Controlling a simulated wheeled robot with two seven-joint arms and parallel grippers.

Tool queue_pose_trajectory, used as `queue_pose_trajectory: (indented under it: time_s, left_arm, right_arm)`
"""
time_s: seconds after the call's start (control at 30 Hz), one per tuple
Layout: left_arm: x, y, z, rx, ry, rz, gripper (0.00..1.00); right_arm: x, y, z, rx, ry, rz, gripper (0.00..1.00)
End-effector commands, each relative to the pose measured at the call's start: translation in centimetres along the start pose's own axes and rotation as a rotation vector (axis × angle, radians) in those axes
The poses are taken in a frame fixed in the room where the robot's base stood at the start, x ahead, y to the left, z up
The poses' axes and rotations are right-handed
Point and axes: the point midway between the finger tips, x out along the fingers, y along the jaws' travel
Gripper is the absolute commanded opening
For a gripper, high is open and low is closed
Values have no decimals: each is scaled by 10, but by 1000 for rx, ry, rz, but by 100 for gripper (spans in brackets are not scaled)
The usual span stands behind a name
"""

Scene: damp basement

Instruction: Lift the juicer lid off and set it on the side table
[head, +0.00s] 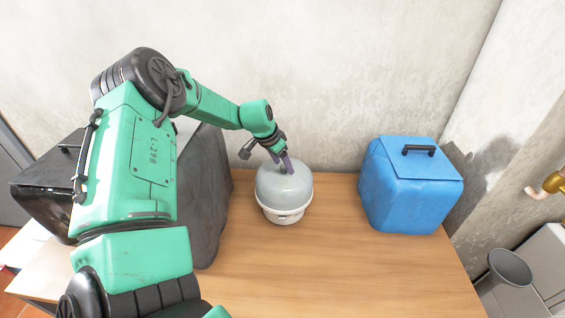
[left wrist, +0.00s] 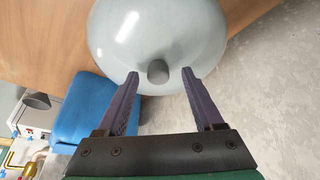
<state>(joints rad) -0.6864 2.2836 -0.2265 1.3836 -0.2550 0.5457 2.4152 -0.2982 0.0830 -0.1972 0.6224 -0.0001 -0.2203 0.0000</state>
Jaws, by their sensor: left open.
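The juicer (head: 281,213) stands upright on the wooden table, with its pale grey domed lid (head: 285,187) on top. In the left wrist view the lid (left wrist: 125,35) fills the upper middle, and its dark round knob (left wrist: 158,71) shows between the fingertips. My left gripper (head: 287,166) is at the top of the lid. In the left wrist view its two purple fingers (left wrist: 160,76) are open, one on each side of the knob, with a gap to each. My right gripper is not in view. I cannot make out which surface is the side table.
The wooden table (head: 350,270) is clear in front of the juicer. A blue box (head: 410,190) with a black handle stands at the right. A dark grey bulky thing (head: 210,195) and a black box (head: 45,190) are at the left, partly behind my arm. The wall is close behind.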

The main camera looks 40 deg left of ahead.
Motion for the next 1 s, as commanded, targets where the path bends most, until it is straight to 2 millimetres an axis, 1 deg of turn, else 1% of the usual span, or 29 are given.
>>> queue_pose_trajectory:
  time_s: [0.1,0.27,0.3,0.33,0.37,0.4,0.47,0.63,0.77,0.87,1.0]
  left_arm:
    - [5,0,0,0,1,0,69]
    - [4,0,0,0,2,0,69]
    - [4,0,0,0,1,0,61]
    - [4,0,0,0,1,0,50]
    - [4,0,0,0,1,0,38]
    - [4,0,0,0,1,0,23]
    - [4,0,0,0,1,0,0]
    - [3,0,-1,0,2,0,0]
    - [-4,0,-4,0,2,0,0]
    - [-16,0,-9,1,2,0,0]
    - [-36,0,-18,0,2,0,0]
  right_arm:
    - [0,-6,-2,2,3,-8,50]
    - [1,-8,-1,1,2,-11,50]
    - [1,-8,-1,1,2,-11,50]
    - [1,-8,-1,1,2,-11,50]
    - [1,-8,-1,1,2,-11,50]
    - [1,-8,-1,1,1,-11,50]
    - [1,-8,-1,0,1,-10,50]
    - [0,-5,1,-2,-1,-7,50]
    - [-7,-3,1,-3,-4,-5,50]
    - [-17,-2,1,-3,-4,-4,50]
    - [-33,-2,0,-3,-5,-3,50]
